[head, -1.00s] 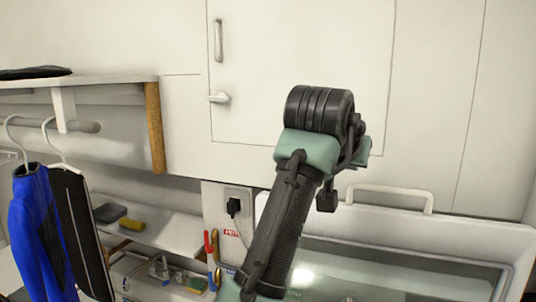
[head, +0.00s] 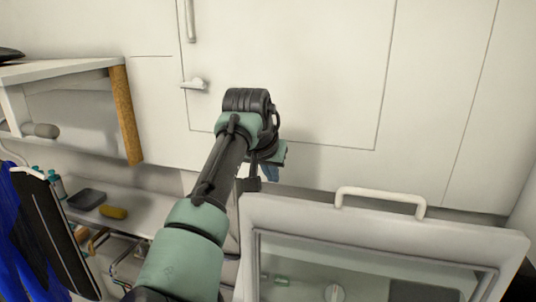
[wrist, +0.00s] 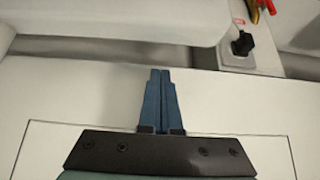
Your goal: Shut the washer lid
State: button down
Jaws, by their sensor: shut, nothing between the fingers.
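The washer lid (head: 385,225) is a white frame around a glass pane, with a white loop handle (head: 381,197) on its top edge. It stands raised at the lower right of the head view, in front of the white wall. My gripper (head: 270,173) is up behind the lid's upper left corner, partly hidden by my wrist. In the wrist view its blue fingers (wrist: 159,72) are shut together with nothing between them. A white rounded edge (wrist: 110,25), probably the lid's, lies beyond the fingertips there, apart from them. The washer's body is mostly hidden.
A white shelf (head: 60,70) with a wooden post (head: 127,115) is at the left, above a lower shelf with a yellow sponge (head: 113,212). A black plug (wrist: 242,43) sits in a wall outlet.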

jog(key=s, duration=0.1)
jog(key=s+p, duration=0.2)
jog(key=shift+s+a+f, duration=0.15)
jog(key=shift+a+f, duration=0.2)
jog(key=shift+f, duration=0.05)
jog(key=shift+f, duration=0.1)
dwell(0.5)
